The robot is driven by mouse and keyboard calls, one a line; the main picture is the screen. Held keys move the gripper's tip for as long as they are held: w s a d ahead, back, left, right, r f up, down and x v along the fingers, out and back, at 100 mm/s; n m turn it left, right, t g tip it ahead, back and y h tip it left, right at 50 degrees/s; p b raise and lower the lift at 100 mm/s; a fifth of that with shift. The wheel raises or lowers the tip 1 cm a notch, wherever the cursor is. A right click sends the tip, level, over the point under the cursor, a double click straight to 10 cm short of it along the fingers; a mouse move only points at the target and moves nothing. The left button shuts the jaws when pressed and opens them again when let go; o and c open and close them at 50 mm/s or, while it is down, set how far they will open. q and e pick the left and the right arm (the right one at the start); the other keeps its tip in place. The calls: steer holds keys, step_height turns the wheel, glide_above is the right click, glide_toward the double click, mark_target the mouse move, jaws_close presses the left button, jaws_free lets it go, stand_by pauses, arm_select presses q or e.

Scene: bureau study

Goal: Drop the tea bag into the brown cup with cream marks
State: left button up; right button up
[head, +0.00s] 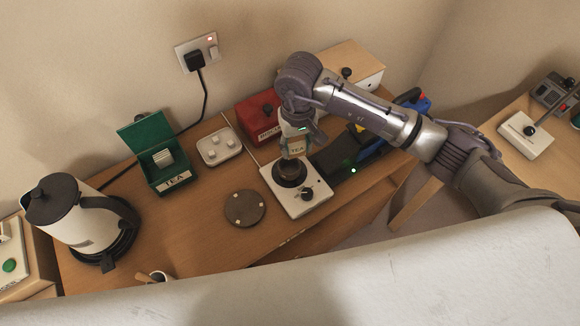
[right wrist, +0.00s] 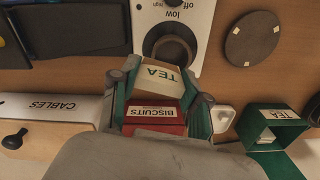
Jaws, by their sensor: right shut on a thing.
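In the right wrist view the tea bag (right wrist: 158,80) sits between the fingers of the gripper (right wrist: 160,90). A dark brown cup (head: 290,175) stands on the white warmer with a dial (head: 310,206). The tea bag is in front of the cup's far side in the head view, seemingly above it; the exact gap cannot be told. The cup's rim (right wrist: 180,45) shows just beyond the bag in the right wrist view. Cream marks on the cup are not readable. My left gripper is not in view.
A dark round coaster with pale dots (head: 245,208) lies left of the warmer.

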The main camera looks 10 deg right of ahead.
steer(key=o, duration=0.7)
steer(key=shift+o, duration=0.2)
step_height(320, 180, up, 12)
stand_by(0.5)
